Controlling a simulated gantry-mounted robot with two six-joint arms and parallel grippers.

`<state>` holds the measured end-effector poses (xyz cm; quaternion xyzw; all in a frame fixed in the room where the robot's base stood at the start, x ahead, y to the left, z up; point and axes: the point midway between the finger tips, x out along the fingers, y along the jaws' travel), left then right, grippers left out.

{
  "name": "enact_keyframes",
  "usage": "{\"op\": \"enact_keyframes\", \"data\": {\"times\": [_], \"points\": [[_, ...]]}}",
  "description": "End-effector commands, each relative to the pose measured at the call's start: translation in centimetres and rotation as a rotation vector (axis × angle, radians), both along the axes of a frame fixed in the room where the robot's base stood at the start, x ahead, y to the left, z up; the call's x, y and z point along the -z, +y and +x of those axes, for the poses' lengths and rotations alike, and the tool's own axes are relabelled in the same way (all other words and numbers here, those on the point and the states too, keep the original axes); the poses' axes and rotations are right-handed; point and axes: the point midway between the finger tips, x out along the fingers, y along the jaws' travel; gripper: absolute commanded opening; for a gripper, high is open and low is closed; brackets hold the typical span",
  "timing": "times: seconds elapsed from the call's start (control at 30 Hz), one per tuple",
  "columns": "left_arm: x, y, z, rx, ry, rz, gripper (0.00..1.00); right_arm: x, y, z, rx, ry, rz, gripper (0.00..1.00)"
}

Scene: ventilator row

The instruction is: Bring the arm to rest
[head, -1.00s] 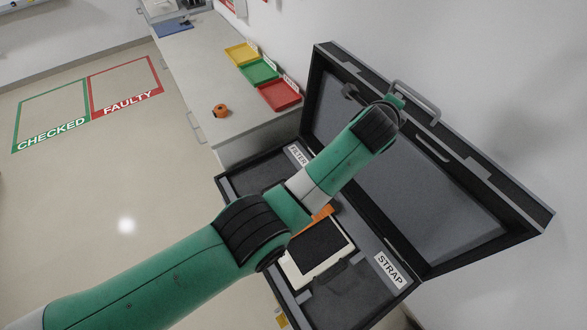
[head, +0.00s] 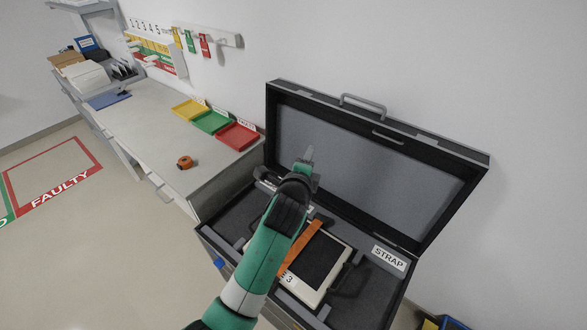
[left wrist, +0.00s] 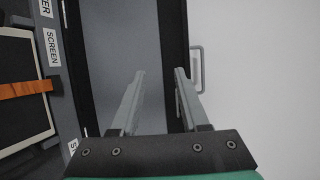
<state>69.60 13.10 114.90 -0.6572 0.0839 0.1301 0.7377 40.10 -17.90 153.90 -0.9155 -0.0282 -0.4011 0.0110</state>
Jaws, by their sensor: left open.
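My left arm's green links come up from the bottom of the head view, and my left gripper (head: 309,155) is in front of the open lid (head: 375,165) of a black case. In the left wrist view the two grey fingers of the gripper (left wrist: 160,76) are apart with nothing between them. The lid's grey lining lies behind them. In the case lies a white-framed dark screen (head: 318,262) with an orange strap (head: 305,244) across it. My arm hides part of the case's left side. My right gripper does not show.
The STRAP label (head: 388,258) marks the case's right side. A counter (head: 140,135) at left holds yellow (head: 189,109), green (head: 211,122) and red (head: 238,136) trays and an orange round object (head: 185,162). A wall rises behind. The floor at left is clear.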

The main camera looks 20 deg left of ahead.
Motion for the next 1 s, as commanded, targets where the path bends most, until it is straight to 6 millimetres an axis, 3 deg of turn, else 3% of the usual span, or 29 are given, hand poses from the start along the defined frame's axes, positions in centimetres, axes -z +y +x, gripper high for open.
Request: {"op": "enact_keyframes", "data": {"times": [0.53,0.67,0.77,0.87,1.0], "points": [[0.3,-0.2,-0.2,0.005,0.001,-0.001,0.45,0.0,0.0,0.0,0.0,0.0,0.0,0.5],[-0.9,1.4,-0.2,-0.018,0.001,0.0,0.45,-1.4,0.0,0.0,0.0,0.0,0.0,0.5],[-5.6,2.8,-0.3,-0.036,-0.092,-0.024,0.45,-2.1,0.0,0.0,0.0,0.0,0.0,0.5],[-13.3,4.3,-1.6,-0.048,-0.251,-0.106,0.45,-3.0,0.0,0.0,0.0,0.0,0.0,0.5],[-24.7,5.7,-6.2,-0.034,-0.514,-0.373,0.45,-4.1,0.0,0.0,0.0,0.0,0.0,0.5]]}}
